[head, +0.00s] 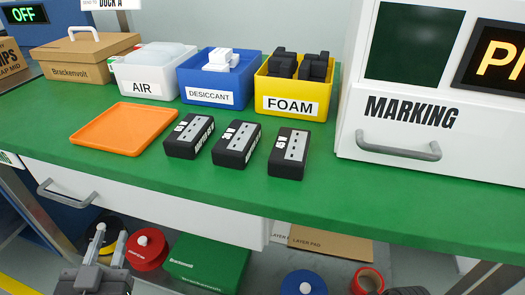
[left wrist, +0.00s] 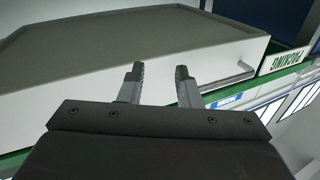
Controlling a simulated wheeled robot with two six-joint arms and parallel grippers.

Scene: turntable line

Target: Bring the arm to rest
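My left gripper (head: 109,246) is at the lower left of the head view, in front of and below the green tabletop. Its two grey fingers stand apart with nothing between them. In the left wrist view the open fingers (left wrist: 159,72) point toward a white drawer-like box with a handle, with a gap between the tips. No fingers of my right gripper can be made out.
The green workbench (head: 330,205) carries an orange tray (head: 124,128), three black devices (head: 237,145), and bins marked AIR (head: 143,88), DESICCANT (head: 208,97) and FOAM (head: 291,104). A white MARKING machine (head: 410,120) stands right. A white drawer (head: 150,195) with a handle is below.

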